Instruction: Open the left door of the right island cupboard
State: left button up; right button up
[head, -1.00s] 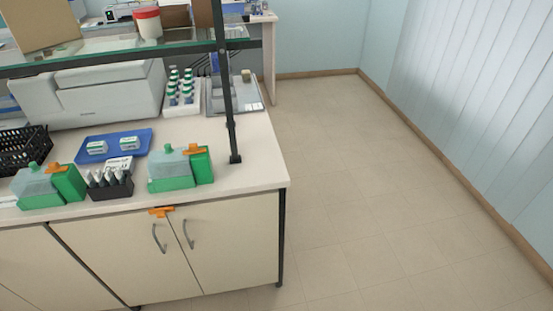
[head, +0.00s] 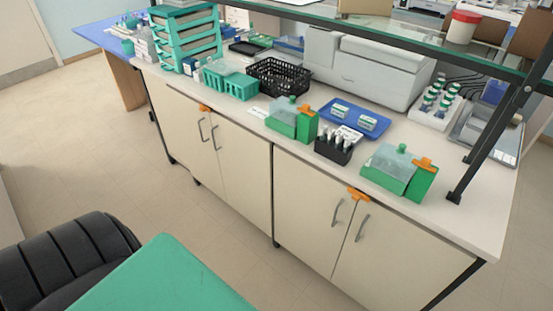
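The right island cupboard stands under the right part of the white worktop, its two cream doors shut. Its left door (head: 305,215) has a grey curved handle (head: 337,212) near its right edge. Its right door (head: 400,258) has a matching handle (head: 362,228) near its left edge. An orange piece (head: 358,194) sits at the top where the two doors meet. Neither of my grippers is in view.
The left cupboard (head: 235,170) is also shut, with an orange piece (head: 205,108) at its top. A black ribbed chair (head: 65,262) and a flat teal surface (head: 160,280) fill the lower left. Bare floor (head: 110,170) lies left of the island.

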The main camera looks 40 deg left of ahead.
aim_at(313, 210)
jog(key=u, duration=0.9)
